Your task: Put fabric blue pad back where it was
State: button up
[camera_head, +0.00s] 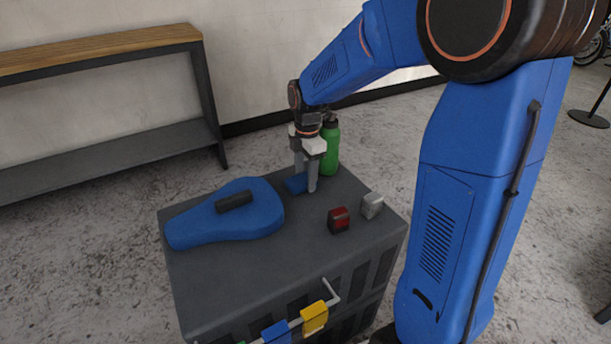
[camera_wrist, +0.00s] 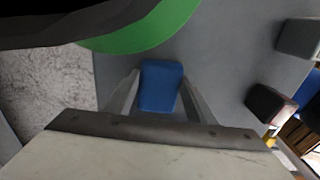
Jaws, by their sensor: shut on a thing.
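The blue fabric pad (camera_head: 296,184) is small and sits between the fingers of my gripper (camera_head: 306,186), at or just above the top of the grey box. In the wrist view the pad (camera_wrist: 160,86) shows between the two fingers of my gripper (camera_wrist: 157,92), which is shut on it. I cannot tell whether the pad touches the box top. Another blue pad (camera_head: 276,333) and a yellow pad (camera_head: 314,317) hang on a rail at the front of the box.
The grey box (camera_head: 270,262) bears a blue instrument-shaped case (camera_head: 222,222) at left, a green bottle (camera_head: 330,150) close behind my gripper, and red (camera_head: 338,220) and grey (camera_head: 372,205) small blocks at right. A wooden-topped bench (camera_head: 100,50) stands at the wall.

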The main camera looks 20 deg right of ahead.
jog(key=shift+f, duration=0.1)
jog(key=o, duration=1)
notch_tip(320, 180, up, 12)
jog(key=shift+s+d+f+m+t, duration=0.4)
jog(key=shift+s+d+m+t, duration=0.5)
jog(key=shift+s+m, duration=3.2)
jog(key=shift+s+d+f+m+t, duration=0.4)
jog(key=shift+s+d+m+t, duration=0.5)
jog(key=shift+s+m, duration=3.25)
jog(key=shift+s+d+f+m+t, duration=0.5)
jog(key=shift+s+d+m, duration=1.05)
jog(key=shift+s, duration=4.8)
jog(key=shift+a+r+m, duration=0.1)
jog(key=shift+a+m, duration=0.2)
jog(key=shift+a, duration=0.05)
